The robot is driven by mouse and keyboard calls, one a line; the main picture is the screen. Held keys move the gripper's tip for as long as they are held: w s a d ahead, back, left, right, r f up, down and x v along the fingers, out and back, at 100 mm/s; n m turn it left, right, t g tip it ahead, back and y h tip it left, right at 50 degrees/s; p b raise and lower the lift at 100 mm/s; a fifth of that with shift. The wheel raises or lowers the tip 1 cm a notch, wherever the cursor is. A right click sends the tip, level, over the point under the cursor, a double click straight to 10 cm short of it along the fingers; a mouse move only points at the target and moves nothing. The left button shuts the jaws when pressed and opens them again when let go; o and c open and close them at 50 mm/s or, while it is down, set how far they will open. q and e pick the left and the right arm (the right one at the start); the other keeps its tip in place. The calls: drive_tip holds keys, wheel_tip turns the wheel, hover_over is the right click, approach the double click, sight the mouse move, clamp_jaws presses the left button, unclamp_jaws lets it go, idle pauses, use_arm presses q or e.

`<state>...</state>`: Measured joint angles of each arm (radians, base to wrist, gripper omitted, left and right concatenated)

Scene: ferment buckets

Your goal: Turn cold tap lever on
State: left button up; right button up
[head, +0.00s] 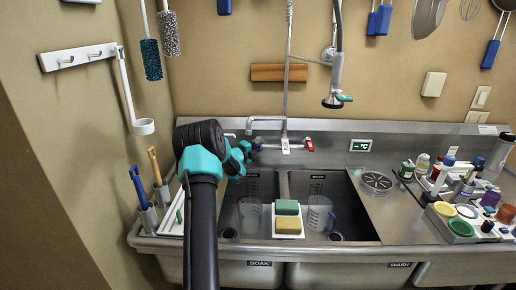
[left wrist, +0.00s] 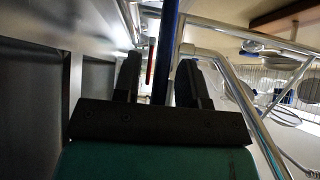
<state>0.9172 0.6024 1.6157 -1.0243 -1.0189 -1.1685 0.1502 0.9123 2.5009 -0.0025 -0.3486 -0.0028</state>
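The tap stands on the steel back ledge of the sink, with a red lever (head: 309,144) at its right end. In the left wrist view a long blue lever (left wrist: 166,45), which I take for the cold one, reaches down between my left gripper's two black fingers (left wrist: 160,90). It looks nearer the right finger; I cannot tell if it touches. The red lever (left wrist: 150,62) shows beyond. In the head view my left gripper (head: 247,152) is at the tap's left end, its tips partly hidden by the arm. The fingers are apart. My right gripper is not in view.
A spout and hose (head: 286,70) rise behind the tap. The sink basins hold clear jugs (head: 320,213) and a sponge caddy with a green sponge (head: 287,207) and a yellow one (head: 288,225). Bottles and coloured lids (head: 461,228) crowd the right counter. Brushes (head: 151,60) hang at left.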

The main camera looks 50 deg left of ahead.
use_arm(q)
clamp_jaws()
idle(0.3)
drive_tip(key=shift+s+a+m+h, duration=0.3)
drive_tip(key=shift+m+h, duration=0.1)
drive_tip(key=shift+h, duration=0.2)
drive_tip(key=shift+s+m+h, duration=0.1)
drive_tip(key=shift+m+h, duration=0.3)
drive_tip(key=shift+h, duration=0.1)
unclamp_jaws()
